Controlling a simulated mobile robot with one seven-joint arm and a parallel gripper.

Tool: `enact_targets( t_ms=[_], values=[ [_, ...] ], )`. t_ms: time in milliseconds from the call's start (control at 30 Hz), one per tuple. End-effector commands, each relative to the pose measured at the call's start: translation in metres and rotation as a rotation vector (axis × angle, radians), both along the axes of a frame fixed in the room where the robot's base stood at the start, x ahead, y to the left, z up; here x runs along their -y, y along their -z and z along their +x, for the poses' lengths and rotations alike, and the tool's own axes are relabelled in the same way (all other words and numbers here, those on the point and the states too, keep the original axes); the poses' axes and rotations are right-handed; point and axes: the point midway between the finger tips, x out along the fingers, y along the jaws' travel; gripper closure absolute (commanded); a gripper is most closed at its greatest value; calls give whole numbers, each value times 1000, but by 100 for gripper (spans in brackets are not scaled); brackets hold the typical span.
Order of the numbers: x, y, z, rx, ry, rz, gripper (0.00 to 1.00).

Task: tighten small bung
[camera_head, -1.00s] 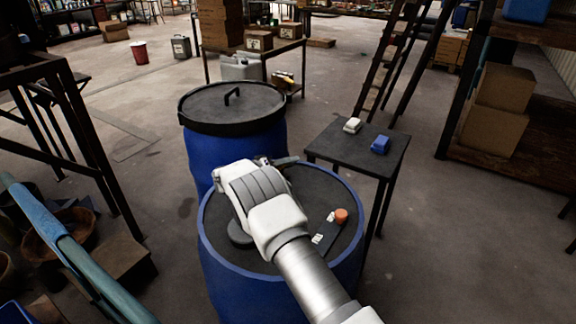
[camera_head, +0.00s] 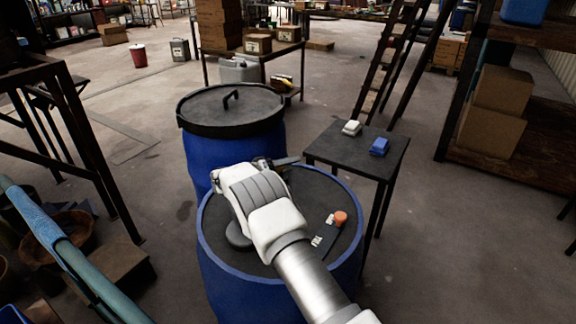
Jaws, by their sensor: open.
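A blue drum (camera_head: 226,279) with a dark top stands in front of me. An orange bung (camera_head: 340,218), small and round, sits on the right part of its top, next to a dark strip with white labels (camera_head: 322,236). A larger dark round cap (camera_head: 238,236) shows on the left part of the top, partly hidden by my arm. My gripper (camera_head: 262,166) is over the far side of the drum top, apart from the orange bung. Its fingers are mostly hidden behind my wrist; what shows looks open and empty.
A second blue drum with a black handled lid (camera_head: 231,108) stands behind. A small dark table (camera_head: 358,147) at the right holds a white item (camera_head: 352,128) and a blue item (camera_head: 379,147). Shelving (camera_head: 530,160) stands far right, a pipe (camera_head: 75,255) at left. Floor between is clear.

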Motion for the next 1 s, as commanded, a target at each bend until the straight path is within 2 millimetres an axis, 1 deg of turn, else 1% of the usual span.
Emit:
enact_targets(
  t_ms=[133,233,500,700,833,1000],
  values=[
    [-9,-3,-6,-2,-3,1,43],
    [-23,-7,-16,0,-3,2,43],
    [-75,-21,-54,-1,-4,1,43],
    [-110,-31,-81,1,-2,1,43],
    [-125,-34,-92,1,-1,1,43],
    [-135,-37,-100,1,0,1,43]
  ],
)
